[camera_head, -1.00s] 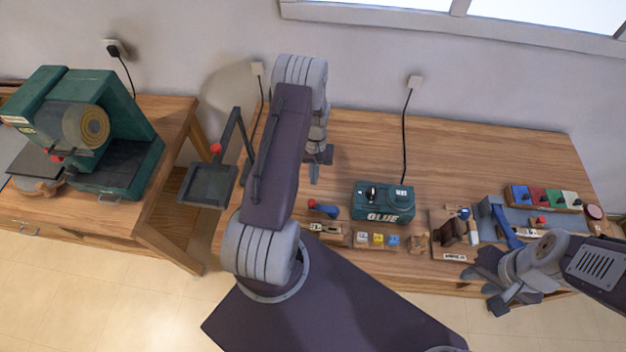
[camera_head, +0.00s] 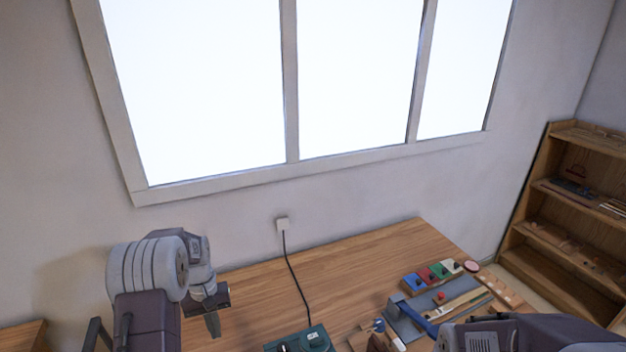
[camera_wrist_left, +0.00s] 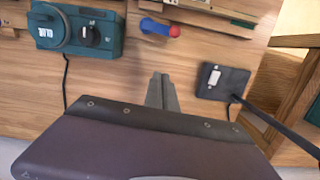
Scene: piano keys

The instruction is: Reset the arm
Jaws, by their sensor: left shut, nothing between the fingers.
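My left arm stands at the lower left of the head view, with its left gripper (camera_head: 213,318) pointing down over the wooden table (camera_head: 375,252). In the left wrist view the gripper's fingers (camera_wrist_left: 161,88) are together and hold nothing. They are over bare wood, apart from the things around them. My right arm shows at the bottom right of the head view. Its fingers are out of sight.
A teal device (camera_head: 303,340) has a cord to a wall socket (camera_head: 282,225). Coloured blocks (camera_head: 431,276) are at the table's right. A blue-and-red item (camera_wrist_left: 160,28) and a black square piece (camera_wrist_left: 221,82) flank the fingers. A shelf (camera_head: 575,225) stands far right.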

